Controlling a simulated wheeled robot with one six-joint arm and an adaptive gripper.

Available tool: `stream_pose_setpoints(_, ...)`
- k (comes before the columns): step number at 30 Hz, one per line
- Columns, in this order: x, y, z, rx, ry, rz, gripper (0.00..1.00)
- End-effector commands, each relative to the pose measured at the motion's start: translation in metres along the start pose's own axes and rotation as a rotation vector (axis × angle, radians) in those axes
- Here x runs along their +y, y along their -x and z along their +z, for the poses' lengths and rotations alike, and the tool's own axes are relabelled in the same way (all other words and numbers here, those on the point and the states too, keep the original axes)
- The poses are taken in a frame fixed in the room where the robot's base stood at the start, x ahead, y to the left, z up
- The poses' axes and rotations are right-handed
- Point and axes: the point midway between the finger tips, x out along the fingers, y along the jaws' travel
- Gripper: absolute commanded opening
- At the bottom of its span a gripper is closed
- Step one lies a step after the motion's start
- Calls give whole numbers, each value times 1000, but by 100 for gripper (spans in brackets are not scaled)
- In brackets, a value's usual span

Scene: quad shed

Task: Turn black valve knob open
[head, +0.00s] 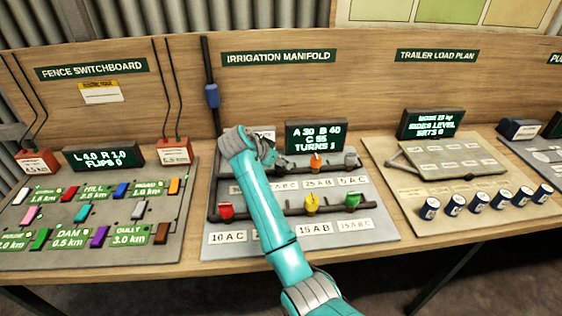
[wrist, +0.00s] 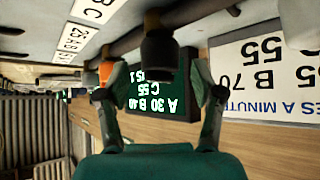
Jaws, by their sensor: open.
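The black valve knob (wrist: 159,52) hangs from a dark pipe in the wrist view, which is upside down. My gripper (wrist: 158,74) is open, with one finger on each side of the knob. Gaps show between the knob and both fingers, so it is not gripped. In the head view my gripper (head: 270,155) is over the upper pipe row of the irrigation manifold (head: 380,232), and it mostly hides the knob. The manifold display (head: 316,138) reads A 30 B 40, C 55, TURNS 1.
An orange knob (head: 315,161) and a grey knob (head: 350,160) are right of my gripper. Red (head: 226,211), yellow (head: 312,202) and green (head: 352,200) knobs line the lower pipe. A white card (wrist: 262,70) stands close by. The fence switchboard (head: 70,255) is left.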

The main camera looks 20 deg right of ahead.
Motion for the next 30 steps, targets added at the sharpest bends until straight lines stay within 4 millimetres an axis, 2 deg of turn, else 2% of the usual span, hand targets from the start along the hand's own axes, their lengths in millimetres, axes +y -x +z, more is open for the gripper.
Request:
stream_pose_setpoints(6,0,-18,0,1,-1,-1,67)
stream_pose_setpoints(16,0,-20,0,1,-1,-1,67)
stream_pose_setpoints(23,0,-20,0,1,-1,-1,10)
stream_pose_setpoints(24,0,-20,0,1,-1,-1,7)
stream_pose_setpoints(30,0,-21,0,1,6,-7,7)
